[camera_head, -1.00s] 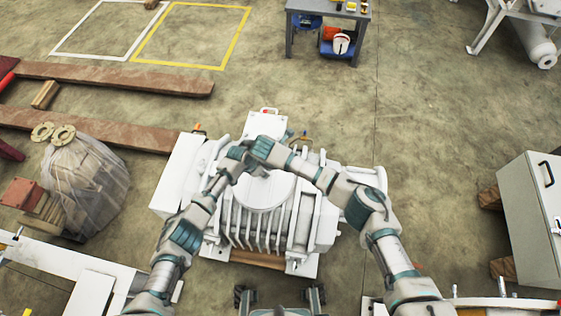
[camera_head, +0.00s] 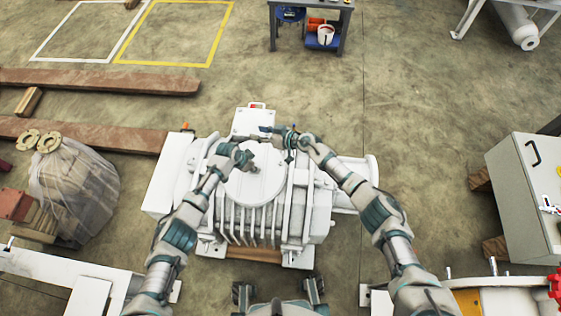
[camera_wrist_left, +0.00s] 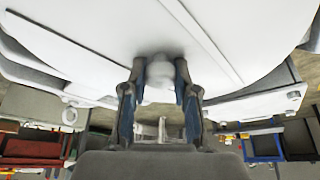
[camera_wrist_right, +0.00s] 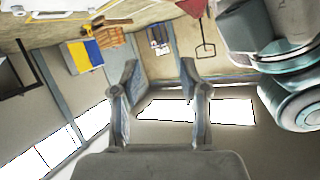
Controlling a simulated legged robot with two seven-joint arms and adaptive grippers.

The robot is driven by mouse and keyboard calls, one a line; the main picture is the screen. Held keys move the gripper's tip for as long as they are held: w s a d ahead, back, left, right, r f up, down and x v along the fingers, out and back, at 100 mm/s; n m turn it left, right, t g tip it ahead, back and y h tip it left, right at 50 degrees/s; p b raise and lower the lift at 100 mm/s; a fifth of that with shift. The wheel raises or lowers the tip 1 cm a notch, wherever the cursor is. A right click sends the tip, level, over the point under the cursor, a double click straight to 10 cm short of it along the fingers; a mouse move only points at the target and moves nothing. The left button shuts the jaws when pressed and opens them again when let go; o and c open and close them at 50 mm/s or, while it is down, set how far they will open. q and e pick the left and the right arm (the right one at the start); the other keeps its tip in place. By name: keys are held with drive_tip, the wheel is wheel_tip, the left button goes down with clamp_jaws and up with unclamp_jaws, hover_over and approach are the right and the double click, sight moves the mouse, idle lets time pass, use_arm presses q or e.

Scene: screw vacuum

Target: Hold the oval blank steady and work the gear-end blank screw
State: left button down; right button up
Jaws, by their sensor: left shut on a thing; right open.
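My left gripper (camera_head: 245,158) is over the upper edge of the round white cover (camera_head: 255,185) on top of the white vacuum machine. In the left wrist view, its fingers (camera_wrist_left: 160,95) are shut on a small white rounded knob (camera_wrist_left: 160,70) under a broad white surface. I cannot tell whether this knob belongs to the oval blank. My right gripper (camera_head: 277,131) is open near the machine's back edge, to the upper right of the left one. In the right wrist view, nothing is between its fingers (camera_wrist_right: 160,95). I cannot make out the gear-end blank screw.
A white panel (camera_head: 253,121) stands at the machine's back. A wrapped bundle (camera_head: 75,190) is on the floor at left, near brown beams (camera_head: 100,80). A grey cabinet (camera_head: 525,195) stands at right.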

drive_tip(key=w+a+r+m+t, duration=0.1)
drive_tip(key=w+r+m+t, duration=0.25)
drive_tip(key=r+t, duration=0.3)
wheel_tip(320, 180, up, 3)
drive_tip(key=w+d+m+t+h, duration=0.1)
drive_tip(key=w+m+t+h, duration=0.1)
drive_tip(key=m+g+h, duration=0.5)
drive_tip(key=g+h, duration=0.5)
drive_tip(key=g, duration=0.2)
approach(280, 162)
drive_tip(key=x, duration=0.8)
drive_tip(key=shift+d+f, duration=0.1)
drive_tip(key=shift+f, duration=0.05)
clamp_jaws()
